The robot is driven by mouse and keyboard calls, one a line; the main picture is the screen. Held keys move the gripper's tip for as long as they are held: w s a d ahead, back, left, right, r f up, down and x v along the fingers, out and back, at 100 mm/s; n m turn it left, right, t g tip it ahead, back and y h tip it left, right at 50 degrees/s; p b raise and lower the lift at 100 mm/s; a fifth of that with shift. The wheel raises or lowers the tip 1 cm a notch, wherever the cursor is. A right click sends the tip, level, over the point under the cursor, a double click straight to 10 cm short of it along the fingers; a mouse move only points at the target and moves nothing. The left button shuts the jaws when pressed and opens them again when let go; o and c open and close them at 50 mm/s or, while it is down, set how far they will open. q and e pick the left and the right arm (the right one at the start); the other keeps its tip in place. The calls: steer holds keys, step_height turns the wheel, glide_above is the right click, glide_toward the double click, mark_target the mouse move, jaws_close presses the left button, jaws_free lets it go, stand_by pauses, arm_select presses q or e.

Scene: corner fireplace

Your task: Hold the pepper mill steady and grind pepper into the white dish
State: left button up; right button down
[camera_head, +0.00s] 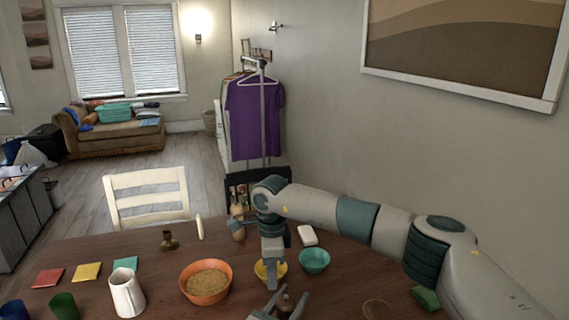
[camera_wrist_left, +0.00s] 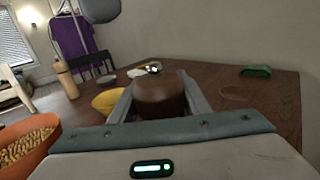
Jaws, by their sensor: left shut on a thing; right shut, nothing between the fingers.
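My left gripper (camera_head: 282,303) is at the bottom of the head view. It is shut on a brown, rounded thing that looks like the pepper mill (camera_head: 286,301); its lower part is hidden. In the left wrist view the brown mill (camera_wrist_left: 160,98) sits between the two fingers. A small white, oblong dish (camera_head: 307,235) lies on the table beyond the teal bowl; its inside is not clear. My right gripper (camera_head: 272,283) points down in front of the yellow bowl, shut and empty, just behind the mill; I cannot tell whether it touches it.
A yellow bowl (camera_head: 262,274) and a teal bowl (camera_head: 315,261) stand close to my right gripper. An orange bowl (camera_head: 206,294) of grainy food and a white jug (camera_head: 126,293) stand left. A tan wooden bottle-shaped thing (camera_head: 238,228) stands behind. A green block (camera_head: 426,298) lies right.

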mark_target(286, 305)
steer(key=shift+s+d+r+n, duration=0.15)
steer(key=shift+s+n, duration=0.35)
steer(key=shift+n, duration=0.1)
steer(key=shift+s+d+r+n, duration=0.1)
steer(key=shift+s+r+n, duration=0.05)
steer(key=shift+s+n, duration=0.4)
steer(key=shift+w+f, duration=0.1)
step_height(286, 305, down, 7)
steer(key=shift+w+d, duration=0.2)
stand_by(1.0)
steer(key=shift+w, duration=0.2)
steer(key=shift+w+a, duration=0.3)
steer(key=shift+w, duration=0.35)
steer(key=shift+w+a, duration=0.3)
steer(key=shift+w, duration=0.35)
stand_by(0.3)
steer(key=shift+a, duration=0.25)
